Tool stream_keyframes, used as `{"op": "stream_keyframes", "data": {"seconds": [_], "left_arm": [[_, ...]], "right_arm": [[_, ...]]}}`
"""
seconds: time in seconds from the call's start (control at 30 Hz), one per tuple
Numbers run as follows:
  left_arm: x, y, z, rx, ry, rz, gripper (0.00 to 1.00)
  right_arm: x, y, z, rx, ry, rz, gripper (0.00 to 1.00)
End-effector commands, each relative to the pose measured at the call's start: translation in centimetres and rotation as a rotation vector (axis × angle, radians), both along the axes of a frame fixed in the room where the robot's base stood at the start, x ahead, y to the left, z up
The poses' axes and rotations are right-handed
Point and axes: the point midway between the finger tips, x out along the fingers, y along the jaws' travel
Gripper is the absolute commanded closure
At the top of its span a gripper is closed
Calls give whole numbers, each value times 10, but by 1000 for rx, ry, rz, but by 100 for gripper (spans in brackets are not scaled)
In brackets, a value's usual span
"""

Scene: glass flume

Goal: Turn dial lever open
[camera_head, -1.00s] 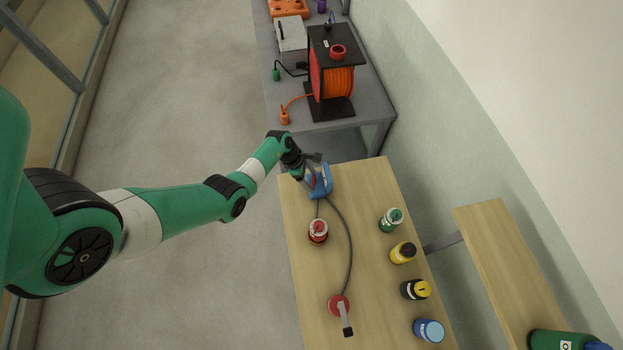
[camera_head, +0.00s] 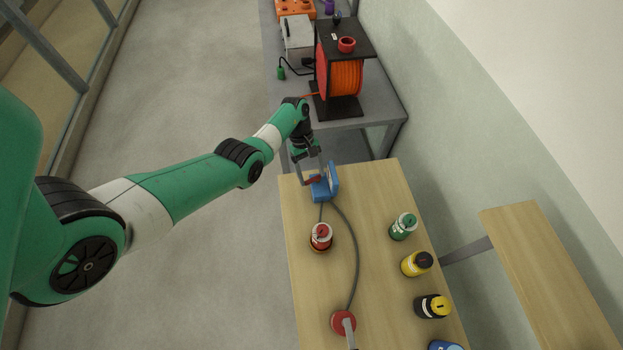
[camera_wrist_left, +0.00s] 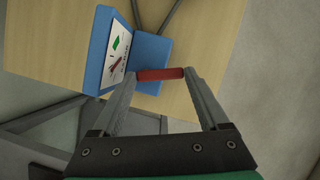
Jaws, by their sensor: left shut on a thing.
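A blue dial box (camera_head: 332,182) stands at the far end of the wooden table, with two hoses running from it. In the left wrist view the blue box (camera_wrist_left: 97,48) shows a white dial face (camera_wrist_left: 117,52) with a green sector and a red needle. My left gripper (camera_head: 313,179) is beside the box on its left. Its fingertips (camera_wrist_left: 161,74) are on the two ends of a short red lever (camera_wrist_left: 160,74). The lever's joint with the box is not clear. My right gripper is not in view.
A red canister (camera_head: 321,238) and a red round fitting with a grey handle (camera_head: 344,322) stand nearer on the table. Green (camera_head: 403,226), yellow (camera_head: 416,263) and black-yellow (camera_head: 432,306) bottles line the right side. An orange cable reel (camera_head: 340,72) stands on the grey bench behind.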

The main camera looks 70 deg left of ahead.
Motion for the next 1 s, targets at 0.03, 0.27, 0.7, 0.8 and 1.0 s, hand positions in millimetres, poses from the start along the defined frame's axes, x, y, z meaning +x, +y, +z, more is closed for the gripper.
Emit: {"op": "stream_keyframes", "data": {"seconds": [0.03, 0.27, 0.7, 0.8, 1.0], "left_arm": [[1, 1, -5, 2, -1, -31, 78], [2, 3, -3, 2, 0, -146, 78], [2, 4, 0, 3, 1, -202, 78], [2, 4, 0, 3, 2, -201, 78], [2, 4, 0, 3, 1, -200, 6]], "right_arm": [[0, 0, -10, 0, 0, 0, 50], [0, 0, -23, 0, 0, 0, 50], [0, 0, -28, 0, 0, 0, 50], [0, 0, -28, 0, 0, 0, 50], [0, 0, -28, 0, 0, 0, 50]]}}
